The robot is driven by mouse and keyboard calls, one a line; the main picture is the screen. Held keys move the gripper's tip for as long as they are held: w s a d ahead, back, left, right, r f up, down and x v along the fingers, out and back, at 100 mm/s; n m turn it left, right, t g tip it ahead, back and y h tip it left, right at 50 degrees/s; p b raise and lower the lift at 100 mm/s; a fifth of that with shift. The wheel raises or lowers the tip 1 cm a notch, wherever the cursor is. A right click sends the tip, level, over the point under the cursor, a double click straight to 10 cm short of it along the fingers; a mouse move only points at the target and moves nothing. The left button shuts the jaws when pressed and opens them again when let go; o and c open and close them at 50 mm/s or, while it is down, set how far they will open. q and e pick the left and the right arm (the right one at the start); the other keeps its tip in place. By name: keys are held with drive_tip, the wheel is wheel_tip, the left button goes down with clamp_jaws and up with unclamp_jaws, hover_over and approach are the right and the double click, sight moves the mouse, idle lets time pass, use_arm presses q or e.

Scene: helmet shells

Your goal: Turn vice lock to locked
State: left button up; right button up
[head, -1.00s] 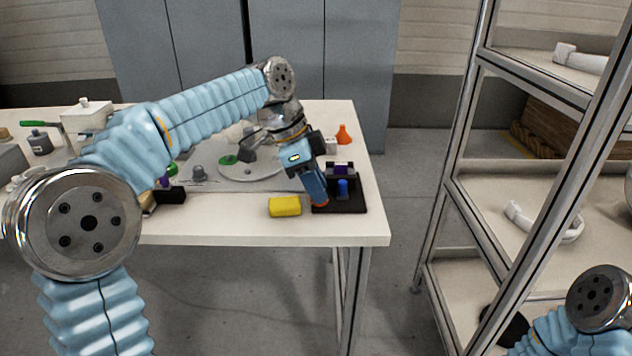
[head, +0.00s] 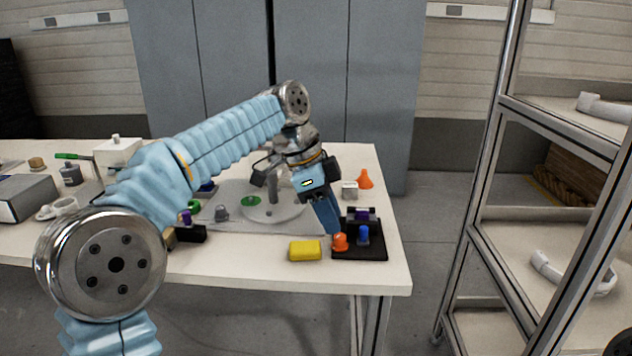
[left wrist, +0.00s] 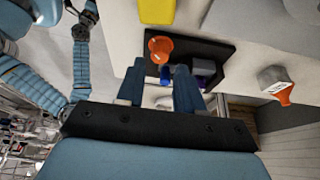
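A black base plate (head: 372,252) lies near the right front of the table. It carries an orange knob (head: 340,242), a blue knob (head: 363,236) and a black-and-purple block (head: 362,216). I cannot tell for sure which part is the vice lock. My left gripper (head: 331,224) points down just behind and above the orange knob, apart from it as far as I can tell. In the left wrist view its two blue fingers (left wrist: 158,88) are spread with nothing held between them. The orange knob (left wrist: 160,50) and blue knob (left wrist: 166,73) show beyond them. My right gripper does not show.
A yellow block (head: 305,251) lies just left of the plate. Metal shelving (head: 500,150) stands at the right across a floor gap.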

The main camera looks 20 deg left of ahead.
use_arm(q)
drive_tip(key=v, duration=1)
